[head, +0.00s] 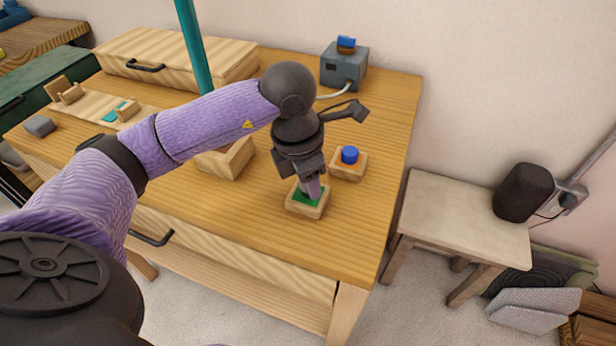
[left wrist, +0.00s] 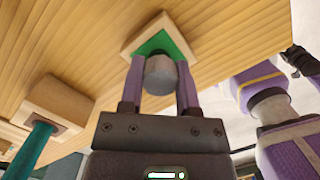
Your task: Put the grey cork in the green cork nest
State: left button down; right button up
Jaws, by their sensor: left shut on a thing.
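My left gripper (head: 313,186) points down over the green cork nest (head: 294,206), a small wooden block with a green top near the table's front right. In the left wrist view its two purple fingers are shut on the grey cork (left wrist: 162,75), a short grey cylinder. The cork is over the green top (left wrist: 158,44) of the nest; I cannot tell whether it is seated in it. In the head view the fingers mostly hide the cork. My right gripper is not clear; a dark part at the left wrist view's right edge may belong to it.
A blue cork (head: 349,155) stands in a wooden nest (head: 349,172) just behind and right. A wooden block (head: 232,160) stands to the left, near a teal pole (head: 196,50). A grey box (head: 344,68) stands at the back. The table's right front (head: 355,235) is clear.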

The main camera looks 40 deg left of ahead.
pick_arm(q)
jog(key=shift+r, duration=0.3)
pick_arm(e)
jog(key=shift+s+a+r, duration=0.2)
jog(key=shift+s+a, duration=0.2)
jog(key=shift+s, duration=0.1)
jog(key=shift+d, duration=0.2)
pick_arm(q)
jog(key=shift+f, duration=0.4)
pick_arm(e)
jog(key=shift+w+d+f, duration=0.3)
jog(key=shift+w, duration=0.2)
pick_arm(q)
jog(key=shift+f+b, duration=0.15)
jog(key=shift+b, duration=0.15)
